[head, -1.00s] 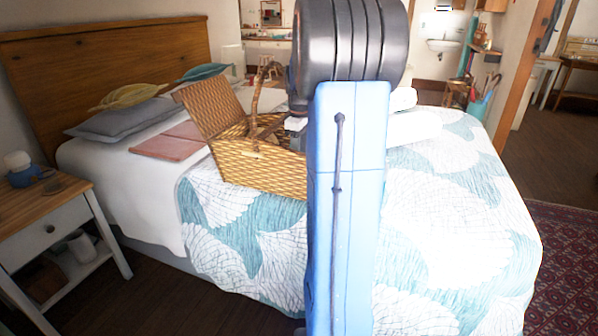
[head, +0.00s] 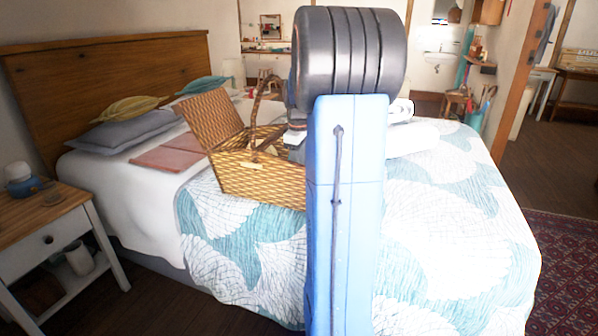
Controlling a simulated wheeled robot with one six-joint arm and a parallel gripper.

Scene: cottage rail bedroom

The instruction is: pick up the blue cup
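A small blue object (head: 20,186), which looks like the blue cup, stands on top of the wooden nightstand (head: 62,203) at the far left in the head view. A pale rounded shape shows at its top, and I cannot tell whether it is part of it. My gripper's fingers are not visible. My blue and dark grey arm stands upright in the middle of the view and hides what is behind it. The cup is well to the left of the arm and apart from it.
A bed (head: 240,250) with a teal and white cover fills the middle. An open wicker basket (head: 262,180) lies on it, next to my arm. A white jug (head: 79,258) is on the nightstand's lower shelf. Dark floor shows between nightstand and bed; a red rug (head: 565,260) lies right.

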